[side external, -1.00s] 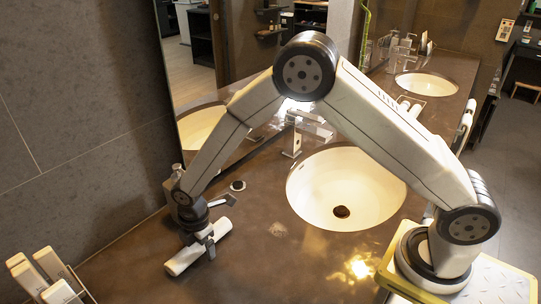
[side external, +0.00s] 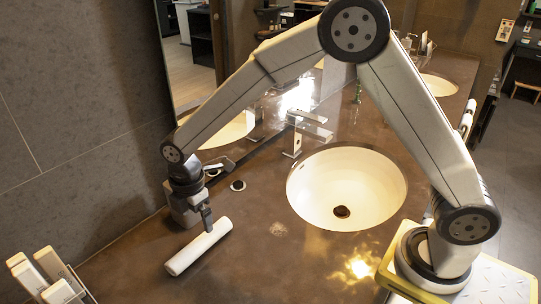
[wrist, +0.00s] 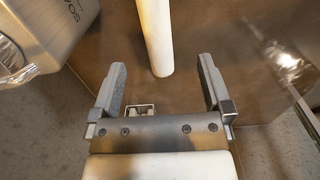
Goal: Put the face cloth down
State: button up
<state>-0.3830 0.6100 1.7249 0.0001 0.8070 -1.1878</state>
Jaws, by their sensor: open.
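The face cloth (side external: 198,247) is a rolled white cylinder lying on the brown counter, left of the sink. In the wrist view, the cloth (wrist: 155,38) runs up from the middle to the top edge, beyond the fingertips. My gripper (side external: 207,222) is above and just behind the cloth in the side view. In the wrist view, my gripper (wrist: 162,80) is open, with its two dark fingers wide apart and nothing between them. Whether a finger still touches the cloth is hard to tell in the side view.
The sink (side external: 346,188) and its faucet (side external: 310,128) are to the right. White upright items (side external: 45,275) stand at the lower left. A mirror (side external: 235,70) is behind the counter. The counter (side external: 255,265) in front of the sink is clear.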

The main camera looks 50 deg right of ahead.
jog(key=shift+r, duration=0.9)
jog(key=s+d+m+t, duration=0.2)
jog(key=s+d+m, duration=1.3)
jog(key=d+m, duration=0.2)
jog(key=shift+s+d+r+m+t, duration=0.3)
jog(key=shift+s+d+m, duration=0.05)
jog(key=shift+m, duration=0.15)
jog(key=shift+r, duration=0.2)
